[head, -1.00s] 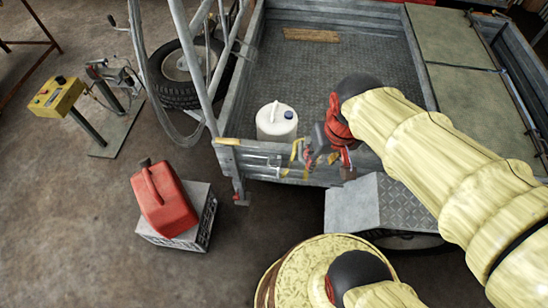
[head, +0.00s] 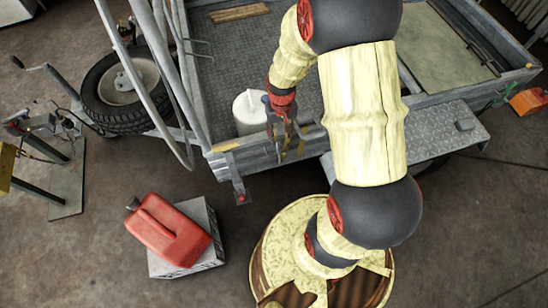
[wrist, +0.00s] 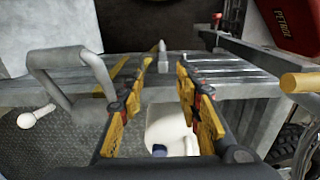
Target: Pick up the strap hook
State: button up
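My gripper (head: 285,150) is over the trailer's near wall, beside the white jug. In the wrist view my gripper (wrist: 164,66) is open, its yellow-and-black fingers apart with nothing held. A small grey upright piece (wrist: 162,55) shows just beyond and between the fingertips, at the wall's rail; it may be the strap hook, but it is too small to be sure. A thin yellow strip (wrist: 119,66), perhaps the strap, lies behind the left finger. In the head view my gripper and arm hide that part of the wall.
The white jug (head: 249,112) stands inside the trailer; it also shows below the fingers (wrist: 168,128). A grey bent tube (wrist: 62,58) rises left of the fingers. The trailer wall (wrist: 225,78) crosses beneath them. A red petrol can (head: 168,230) lies on a grey crate (head: 203,222).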

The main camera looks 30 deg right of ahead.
aim_at(279, 144)
jog(key=f+b, duration=0.1)
jog(key=f, duration=0.1)
jog(key=f+b, duration=0.1)
jog(key=f, duration=0.2)
jog(key=f+b, duration=0.1)
jog(key=f, duration=0.1)
jog(key=shift+a+f, duration=0.25)
jog(key=shift+f, duration=0.05)
grip_shut()
dwell(0.4)
